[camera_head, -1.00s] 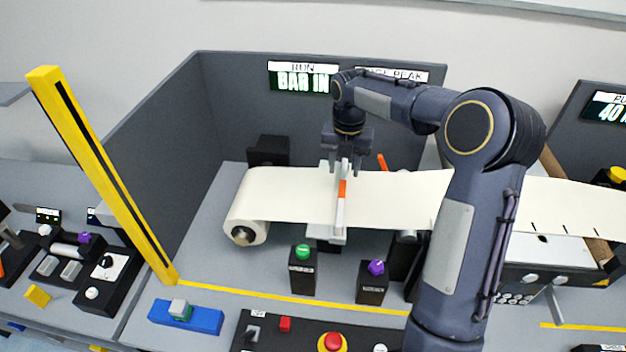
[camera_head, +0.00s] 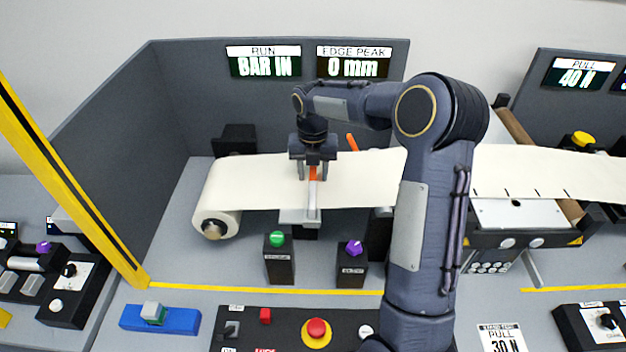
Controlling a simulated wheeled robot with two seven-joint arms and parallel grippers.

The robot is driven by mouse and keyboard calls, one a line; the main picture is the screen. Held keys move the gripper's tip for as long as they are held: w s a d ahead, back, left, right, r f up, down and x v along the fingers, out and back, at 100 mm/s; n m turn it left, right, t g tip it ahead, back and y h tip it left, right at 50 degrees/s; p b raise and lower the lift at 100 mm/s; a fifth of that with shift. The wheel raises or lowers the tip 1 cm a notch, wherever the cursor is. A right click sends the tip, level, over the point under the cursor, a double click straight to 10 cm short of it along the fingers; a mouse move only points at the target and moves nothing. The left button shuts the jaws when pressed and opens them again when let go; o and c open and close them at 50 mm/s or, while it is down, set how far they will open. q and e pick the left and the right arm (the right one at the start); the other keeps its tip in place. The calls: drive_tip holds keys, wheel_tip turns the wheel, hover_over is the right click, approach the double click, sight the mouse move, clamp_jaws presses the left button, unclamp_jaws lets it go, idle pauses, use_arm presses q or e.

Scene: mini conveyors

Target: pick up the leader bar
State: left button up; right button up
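A thin pale bar with an orange part, which looks like the leader bar (camera_head: 312,201), lies across the cream web near the roll. Its near end rests over a light grey plate in front of the web. My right gripper (camera_head: 313,176) points down over the bar's far part, with a finger on each side of the orange section. The fingers look apart and wider than the bar; I see no clear contact. The bar's far end is hidden behind the gripper. My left gripper is not in view.
The web roll (camera_head: 214,223) is at left. A green-button post (camera_head: 279,259) and a purple-knob post (camera_head: 351,262) stand in front. A yellow post (camera_head: 70,185) rises at left. Grey walls enclose the back and left. One display (camera_head: 264,61) reads BAR IN.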

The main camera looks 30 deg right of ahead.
clamp_jaws()
drive_tip(key=shift+r, duration=0.15)
